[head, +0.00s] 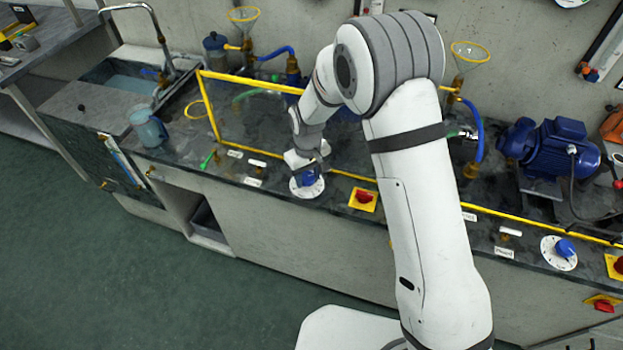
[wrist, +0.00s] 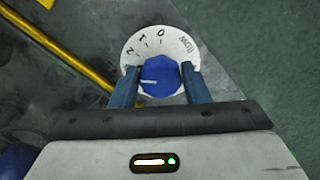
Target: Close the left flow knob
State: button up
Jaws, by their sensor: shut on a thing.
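The left flow knob (wrist: 160,80) is a blue knob on a round white dial (wrist: 134,52) marked with figures and the word FLOW. In the wrist view its white pointer line lies roughly sideways, toward the left. In the head view the knob (head: 309,178) stands on its dial (head: 298,190) at the bench's front edge. My gripper (wrist: 163,85) has its two blue-grey fingers on either side of the knob, shut on it. In the head view my gripper (head: 308,165) is over the knob and partly hides it.
A red switch on a yellow plate (head: 362,200) is right of the dial. A second blue knob (head: 565,248) with a white dial is far right. A yellow rail (head: 205,105) runs behind. A blue motor (head: 555,143) and a sink (head: 125,85) stand on the bench.

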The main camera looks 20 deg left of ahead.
jog(key=m, duration=0.1)
jog(key=m+b, duration=0.2)
jog(key=shift+w+a+m, duration=0.1)
jog(key=shift+a+m, duration=0.15)
jog(key=shift+m, duration=0.05)
jog(key=m+b, duration=0.2)
jog(key=m, duration=0.2)
jog(key=shift+a+r+m, duration=0.1)
jog(key=shift+m, duration=0.2)
jog(key=m+b, duration=0.1)
jog(key=m, duration=0.3)
jog(key=shift+b, duration=0.3)
jog(key=shift+w+a+m+b, duration=0.1)
jog(key=shift+m+b, duration=0.35)
jog(key=shift+m, duration=1.75)
jog(key=shift+r, duration=0.1)
jog(key=o, duration=1)
